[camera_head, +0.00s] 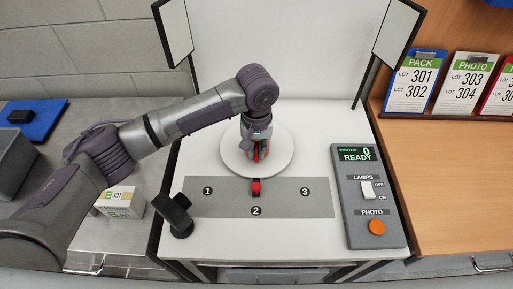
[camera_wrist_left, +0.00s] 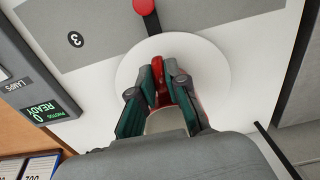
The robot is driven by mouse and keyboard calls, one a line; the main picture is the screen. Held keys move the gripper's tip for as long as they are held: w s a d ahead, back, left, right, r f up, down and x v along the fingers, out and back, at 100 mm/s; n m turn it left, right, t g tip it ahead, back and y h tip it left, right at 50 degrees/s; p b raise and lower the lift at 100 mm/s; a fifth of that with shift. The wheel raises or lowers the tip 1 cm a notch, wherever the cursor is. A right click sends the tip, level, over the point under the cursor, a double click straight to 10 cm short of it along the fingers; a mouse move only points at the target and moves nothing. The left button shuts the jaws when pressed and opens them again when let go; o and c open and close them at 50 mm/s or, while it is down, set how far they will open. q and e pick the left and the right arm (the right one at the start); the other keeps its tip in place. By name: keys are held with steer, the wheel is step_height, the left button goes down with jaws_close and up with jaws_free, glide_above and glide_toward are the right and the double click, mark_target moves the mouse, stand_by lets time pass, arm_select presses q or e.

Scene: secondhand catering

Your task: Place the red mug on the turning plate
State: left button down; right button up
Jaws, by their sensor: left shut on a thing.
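The red mug (camera_head: 257,155) is mostly hidden by my left gripper (camera_head: 257,146) in the head view. The gripper points down over the white round turning plate (camera_head: 285,166) and is shut on the mug. In the left wrist view, red parts of the mug (camera_wrist_left: 183,84) show between and beside the fingers of my left gripper (camera_wrist_left: 168,78), with the turning plate (camera_wrist_left: 215,72) behind them. I cannot tell whether the mug touches the plate. My right gripper is not in view.
A red-ended lever (camera_head: 256,188) stands before the plate on a grey numbered strip (camera_head: 285,205). A control panel (camera_head: 372,205) reading READY is at right. A dark stand-like device (camera_head: 177,215) is at front left.

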arm_select(q)
steer(key=shift+w+f, duration=0.1)
steer(key=shift+f, duration=0.45)
steer(key=c, duration=1.2)
jaws_free()
steer(key=shift+f, duration=0.1)
steer(key=shift+r+b, duration=1.55)
steer(key=shift+r, duration=4.6)
steer(key=shift+f, duration=0.1)
